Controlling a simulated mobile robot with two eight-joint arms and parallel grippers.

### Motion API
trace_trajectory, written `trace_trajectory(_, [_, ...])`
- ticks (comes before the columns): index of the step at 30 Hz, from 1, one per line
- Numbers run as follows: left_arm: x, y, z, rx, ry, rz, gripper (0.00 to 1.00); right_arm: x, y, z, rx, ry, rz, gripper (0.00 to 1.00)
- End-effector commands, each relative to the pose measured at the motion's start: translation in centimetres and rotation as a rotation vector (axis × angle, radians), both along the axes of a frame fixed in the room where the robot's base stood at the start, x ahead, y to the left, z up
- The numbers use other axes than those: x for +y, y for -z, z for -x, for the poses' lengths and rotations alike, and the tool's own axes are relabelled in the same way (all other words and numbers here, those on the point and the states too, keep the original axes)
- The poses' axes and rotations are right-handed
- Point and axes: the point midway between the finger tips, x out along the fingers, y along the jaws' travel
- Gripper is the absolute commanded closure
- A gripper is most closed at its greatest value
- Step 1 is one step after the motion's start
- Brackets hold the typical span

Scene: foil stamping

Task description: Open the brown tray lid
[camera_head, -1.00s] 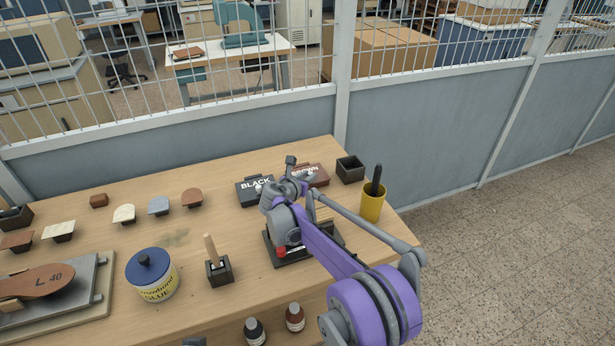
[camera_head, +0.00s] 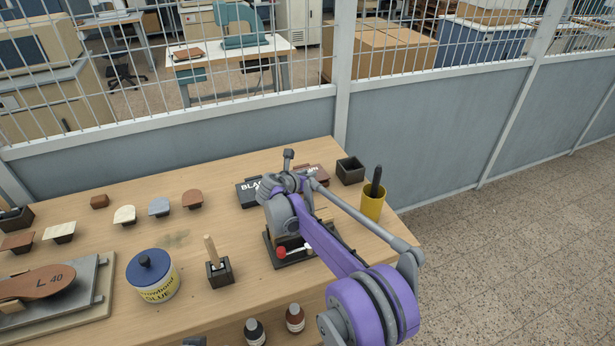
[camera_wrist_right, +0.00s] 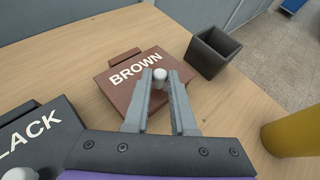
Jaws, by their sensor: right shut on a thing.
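The brown tray lid (camera_wrist_right: 122,86) is a flat reddish-brown cover marked BROWN, with a pale round knob (camera_wrist_right: 160,78). In the head view the brown tray (camera_head: 321,173) is at the back right of the table, mostly hidden behind my right arm. My right gripper (camera_wrist_right: 160,73) is shut on the knob, with one finger on each side. The lid looks flat on its tray; I see no clear gap beneath it. My left gripper is not in view.
The black tray (camera_head: 248,196) stands left of the brown one. An open dark box (camera_head: 350,171) and a yellow cup (camera_head: 372,208) stand to the right. A dark stand with a red-knobbed lever (camera_head: 281,252) lies below my arm. A mesh-topped partition (camera_head: 220,124) runs behind the table.

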Motion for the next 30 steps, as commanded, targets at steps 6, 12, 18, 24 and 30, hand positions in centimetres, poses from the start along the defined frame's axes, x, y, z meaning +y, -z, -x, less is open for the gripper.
trace_trajectory(6, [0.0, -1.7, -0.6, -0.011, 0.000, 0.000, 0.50, 0.3, -1.9, -1.0, 0.149, 0.002, 0.046, 1.00])
trace_trajectory(12, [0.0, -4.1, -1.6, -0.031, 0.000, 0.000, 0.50, 0.6, -3.4, -2.0, 0.287, 0.001, 0.092, 1.00])
trace_trajectory(18, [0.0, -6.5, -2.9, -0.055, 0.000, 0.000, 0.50, 0.9, -4.3, -2.8, 0.396, 0.000, 0.129, 1.00])
trace_trajectory(24, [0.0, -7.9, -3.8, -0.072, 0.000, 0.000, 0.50, 1.0, -4.5, -3.3, 0.462, 0.000, 0.151, 1.00])
trace_trajectory(30, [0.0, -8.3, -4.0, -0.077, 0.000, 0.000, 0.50, 1.1, -4.3, -3.3, 0.488, -0.001, 0.161, 1.00])
